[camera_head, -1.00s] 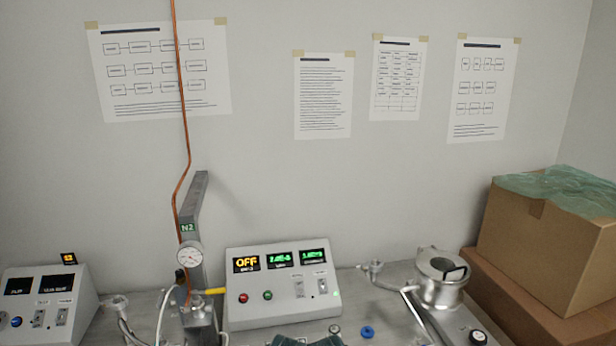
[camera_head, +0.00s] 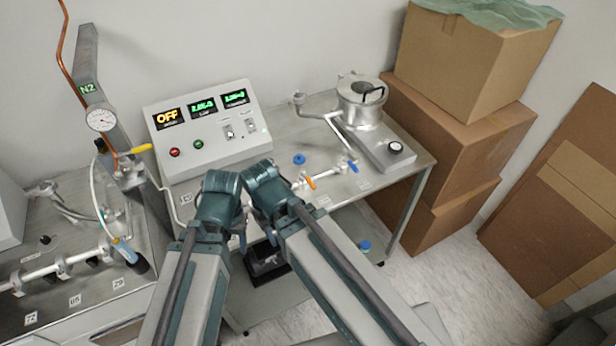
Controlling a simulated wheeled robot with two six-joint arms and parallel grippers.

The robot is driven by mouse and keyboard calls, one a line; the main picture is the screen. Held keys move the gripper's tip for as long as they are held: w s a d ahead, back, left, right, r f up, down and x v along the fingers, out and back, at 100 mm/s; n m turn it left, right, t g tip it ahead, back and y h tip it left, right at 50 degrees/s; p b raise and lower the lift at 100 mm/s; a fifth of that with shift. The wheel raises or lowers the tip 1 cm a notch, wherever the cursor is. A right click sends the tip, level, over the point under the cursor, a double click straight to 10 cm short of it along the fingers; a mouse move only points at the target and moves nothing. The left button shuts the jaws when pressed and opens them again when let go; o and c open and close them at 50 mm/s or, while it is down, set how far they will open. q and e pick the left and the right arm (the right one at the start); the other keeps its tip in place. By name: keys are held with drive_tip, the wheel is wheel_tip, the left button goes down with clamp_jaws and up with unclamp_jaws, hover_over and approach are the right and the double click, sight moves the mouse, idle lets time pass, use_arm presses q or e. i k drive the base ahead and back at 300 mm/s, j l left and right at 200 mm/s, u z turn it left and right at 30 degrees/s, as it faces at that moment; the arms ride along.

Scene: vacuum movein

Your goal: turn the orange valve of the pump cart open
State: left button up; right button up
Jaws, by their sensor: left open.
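The orange valve (camera_head: 310,183) is a small orange handle on a white pipe on top of the pump cart (camera_head: 408,172), just right of my arms' teal joints. A blue valve handle (camera_head: 353,167) sits farther right on the same pipe. My left gripper (camera_head: 243,240) shows only in part between my two arms, low in front of the cart. It is open and apart from the orange valve; its fingertips are mostly hidden. My right gripper cannot be made out behind my right arm.
A control box (camera_head: 210,130) reading OFF stands at the cart's back, with a metal chamber (camera_head: 360,105) to its right. A blue cap (camera_head: 299,159) lies near the pipe. Cardboard boxes (camera_head: 455,125) stack at right. A bench with an N2 post (camera_head: 90,75) is left.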

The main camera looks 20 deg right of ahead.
sight(302, 171)
drive_tip(key=k+l+z, duration=0.35)
drive_tip(key=l+z, duration=0.15)
drive_tip(key=k+l+z, duration=0.1)
drive_tip(key=l+z, duration=0.2)
drive_tip(key=l, duration=0.1)
